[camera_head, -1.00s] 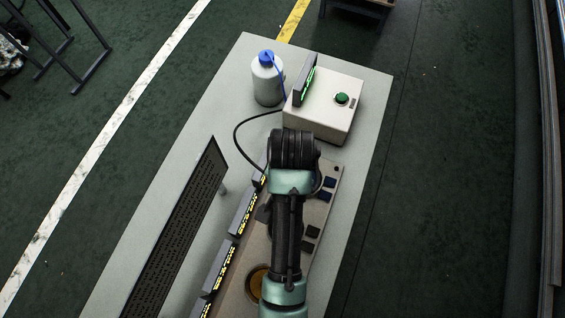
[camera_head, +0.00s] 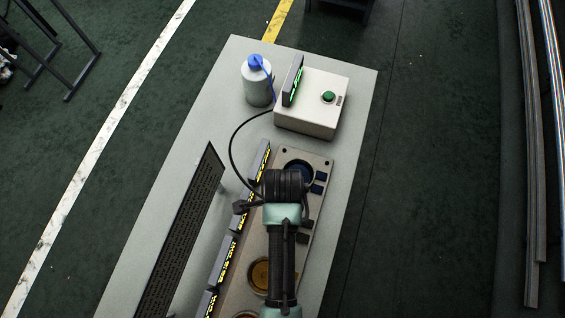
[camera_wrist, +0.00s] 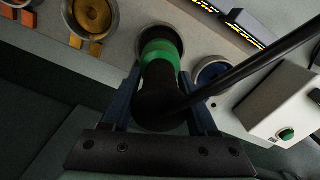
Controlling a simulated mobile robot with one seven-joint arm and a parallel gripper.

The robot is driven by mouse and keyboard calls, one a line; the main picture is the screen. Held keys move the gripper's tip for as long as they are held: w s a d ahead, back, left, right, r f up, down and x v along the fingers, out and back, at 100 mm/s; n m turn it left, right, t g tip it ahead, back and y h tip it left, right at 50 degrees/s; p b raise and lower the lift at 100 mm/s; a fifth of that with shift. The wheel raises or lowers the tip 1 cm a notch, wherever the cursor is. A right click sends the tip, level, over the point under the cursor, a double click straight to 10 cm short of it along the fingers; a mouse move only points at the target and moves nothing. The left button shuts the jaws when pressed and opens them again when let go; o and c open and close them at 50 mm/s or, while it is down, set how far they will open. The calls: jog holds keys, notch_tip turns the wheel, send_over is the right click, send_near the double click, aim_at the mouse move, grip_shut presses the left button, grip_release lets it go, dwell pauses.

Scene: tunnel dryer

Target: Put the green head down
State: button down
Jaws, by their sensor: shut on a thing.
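The green head (camera_wrist: 160,55) is a dark cylinder with a bright green band. It lies between the two dark blue fingers of my gripper (camera_wrist: 161,78) in the wrist view, and the gripper is shut on it. Its far end lines up with a round, pale-rimmed well (camera_wrist: 178,38) in the panel; I cannot tell whether it is inside or just above. A black cord (camera_wrist: 250,68) crosses the wrist view close to the head. In the head view my own arm hides the head and the fingertips.
The panel (camera_head: 316,170) has a blue well (camera_head: 298,170) and a yellow well (camera_head: 260,274), with lit displays (camera_head: 232,258) along its left. A white box with a green button (camera_head: 328,97) and a blue-capped bottle (camera_head: 257,82) stand behind. A perforated dark plate (camera_head: 180,235) rises at left.

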jog(key=shift+w+f, duration=0.1)
jog(key=shift+f, duration=2.3)
jog(key=shift+f, duration=0.1)
jog(key=shift+c, duration=0.9)
grip_release()
jog(key=shift+f, duration=0.1)
